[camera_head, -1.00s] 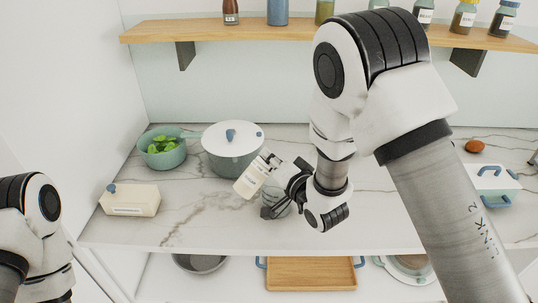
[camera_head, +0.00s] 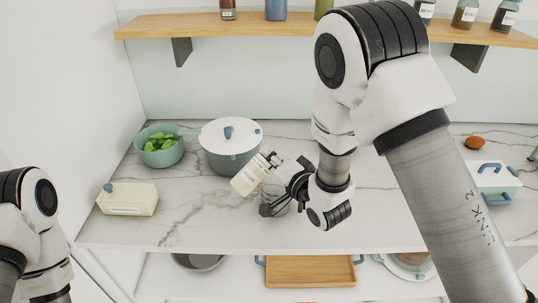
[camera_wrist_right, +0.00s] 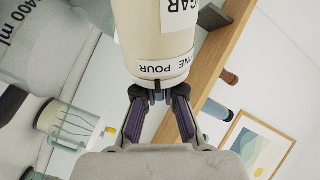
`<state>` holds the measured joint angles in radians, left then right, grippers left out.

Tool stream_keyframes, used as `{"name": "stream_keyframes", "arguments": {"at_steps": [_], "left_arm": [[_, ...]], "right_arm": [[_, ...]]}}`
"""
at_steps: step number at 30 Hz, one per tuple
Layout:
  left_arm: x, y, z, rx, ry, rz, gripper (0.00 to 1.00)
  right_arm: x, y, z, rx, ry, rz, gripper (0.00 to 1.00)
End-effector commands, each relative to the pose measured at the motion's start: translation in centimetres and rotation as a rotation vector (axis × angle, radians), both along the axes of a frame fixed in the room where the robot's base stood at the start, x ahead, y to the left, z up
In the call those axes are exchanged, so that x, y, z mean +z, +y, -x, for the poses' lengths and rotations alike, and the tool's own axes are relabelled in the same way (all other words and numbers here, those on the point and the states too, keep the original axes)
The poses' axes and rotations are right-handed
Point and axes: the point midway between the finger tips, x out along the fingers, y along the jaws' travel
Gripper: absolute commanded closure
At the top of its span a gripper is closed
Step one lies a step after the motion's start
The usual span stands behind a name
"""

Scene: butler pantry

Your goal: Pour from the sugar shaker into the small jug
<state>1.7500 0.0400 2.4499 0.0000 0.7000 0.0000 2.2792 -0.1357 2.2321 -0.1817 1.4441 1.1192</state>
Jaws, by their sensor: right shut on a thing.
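The sugar shaker (camera_head: 249,178) is a cream cylinder with a dark-and-pale top, tilted with its top toward the upper right. My right gripper (camera_head: 286,187) is shut on it above the counter. In the right wrist view the shaker (camera_wrist_right: 156,30) fills the top middle, with "SUGAR" and "ONE POUR" labels, between the fingers (camera_wrist_right: 158,97). The small jug (camera_head: 280,200) looks like grey glass and is partly hidden behind my right gripper. A large greyish surface marked "400 ml" (camera_wrist_right: 30,40) at the wrist view's left appears to be the jug. My left gripper is outside the frame.
A lidded pot (camera_head: 231,158) stands just behind the shaker, with a green bowl of leaves (camera_head: 160,148) to its left. A cream butter dish (camera_head: 127,200) is at the left. A wall shelf (camera_head: 190,25) runs above. Bare marble lies in front of the butter dish and shaker.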

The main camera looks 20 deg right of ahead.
Motion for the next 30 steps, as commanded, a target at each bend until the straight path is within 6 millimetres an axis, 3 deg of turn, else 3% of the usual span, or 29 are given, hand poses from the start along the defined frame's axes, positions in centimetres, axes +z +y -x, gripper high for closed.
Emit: {"name": "stream_keyframes", "arguments": {"at_steps": [30], "left_arm": [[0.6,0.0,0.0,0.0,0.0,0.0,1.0]], "right_arm": [[0.1,-1.2,-0.8,-0.01,0.037,-0.113,1.0]]}}
